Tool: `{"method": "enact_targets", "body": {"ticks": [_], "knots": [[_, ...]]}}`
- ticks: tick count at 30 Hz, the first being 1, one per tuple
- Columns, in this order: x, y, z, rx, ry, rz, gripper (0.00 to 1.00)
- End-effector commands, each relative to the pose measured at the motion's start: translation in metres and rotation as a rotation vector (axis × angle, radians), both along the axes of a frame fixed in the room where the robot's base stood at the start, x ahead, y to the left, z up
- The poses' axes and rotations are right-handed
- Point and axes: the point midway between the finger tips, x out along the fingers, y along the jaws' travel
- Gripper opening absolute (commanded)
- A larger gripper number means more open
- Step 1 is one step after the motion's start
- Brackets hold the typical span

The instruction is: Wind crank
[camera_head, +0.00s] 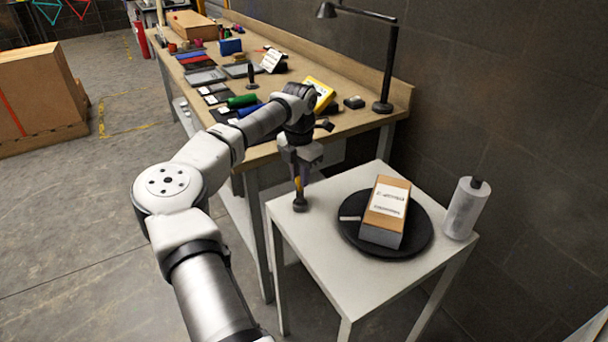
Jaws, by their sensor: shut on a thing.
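My gripper (300,172) points down over the left corner of a small white table (315,258). It is shut on a thin upright part, which I take to be the crank handle (298,184); a bit of yellow shows there between the fingers. A dark round base (300,204) sits right below on the table corner. The fingers hide most of the crank, so its arm and angle cannot be told. A black round turntable (419,238) lies on the same table. A brown and white box (386,212) rests on it.
Behind, a long workbench (350,121) holds a black lamp (387,70), a yellow case (320,93) and several tools. The floor between is clear.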

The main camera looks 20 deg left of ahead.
Motion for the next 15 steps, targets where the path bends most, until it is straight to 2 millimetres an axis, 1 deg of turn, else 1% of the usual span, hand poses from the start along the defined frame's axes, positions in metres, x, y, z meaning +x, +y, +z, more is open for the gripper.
{"method": "enact_targets", "body": {"ticks": [15], "knots": [[-0.012, 0.017, 0.000, 0.002, -0.002, 0.494, 0.00]]}}
